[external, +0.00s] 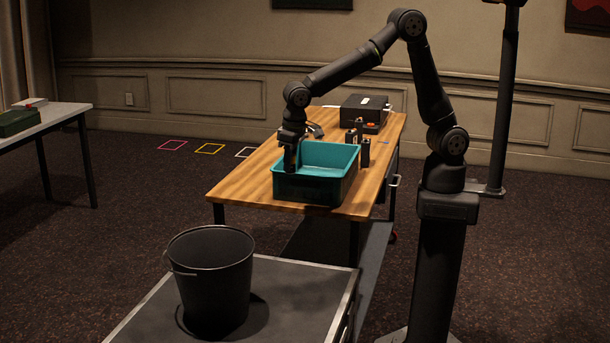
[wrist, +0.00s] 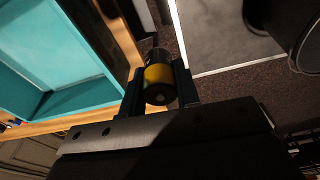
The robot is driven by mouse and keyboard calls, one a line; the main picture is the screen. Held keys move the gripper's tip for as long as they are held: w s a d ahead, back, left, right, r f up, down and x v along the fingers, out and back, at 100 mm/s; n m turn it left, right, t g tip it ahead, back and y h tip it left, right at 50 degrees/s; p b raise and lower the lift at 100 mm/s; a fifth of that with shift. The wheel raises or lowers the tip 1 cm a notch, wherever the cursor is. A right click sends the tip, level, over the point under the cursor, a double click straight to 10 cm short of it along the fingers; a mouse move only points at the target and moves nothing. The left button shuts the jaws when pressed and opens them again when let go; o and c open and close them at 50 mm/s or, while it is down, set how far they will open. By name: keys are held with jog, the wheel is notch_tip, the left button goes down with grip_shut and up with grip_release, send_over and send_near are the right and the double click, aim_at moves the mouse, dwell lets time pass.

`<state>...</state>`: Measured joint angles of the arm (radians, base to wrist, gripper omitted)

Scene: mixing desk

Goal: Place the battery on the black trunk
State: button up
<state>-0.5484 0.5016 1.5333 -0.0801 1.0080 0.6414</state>
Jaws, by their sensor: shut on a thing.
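My gripper (external: 290,165) points down at the left end of the teal bin. In the wrist view the gripper (wrist: 160,90) is shut on a battery (wrist: 158,77), a cylinder with a yellow band and dark ends. The battery cannot be made out in the external view. The black trunk (external: 285,285), with a dark flat top and silver edges, stands in the front, apart from the gripper. Its top also shows in the wrist view (wrist: 215,40).
The teal bin (external: 315,192) sits on a wooden table (external: 240,187). Dark cylinders (external: 366,153) stand behind it, and a black box (external: 362,112) lies at the back. A black bucket (external: 212,280) stands on the trunk's left part; the trunk top right of it is clear.

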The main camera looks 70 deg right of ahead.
jog(key=s+a+n, duration=0.3)
jog(key=s+a, duration=0.6)
jog(key=s, duration=0.1)
send_over(317, 294)
jog(key=f, duration=2.5)
jog(key=shift+s+d, duration=0.15)
jog(key=shift+s, duration=0.05)
jog(key=shift+f, duration=1.95)
jog(key=shift+f, duration=0.15)
jog(key=o, duration=1.1)
jog(key=shift+c, duration=0.2)
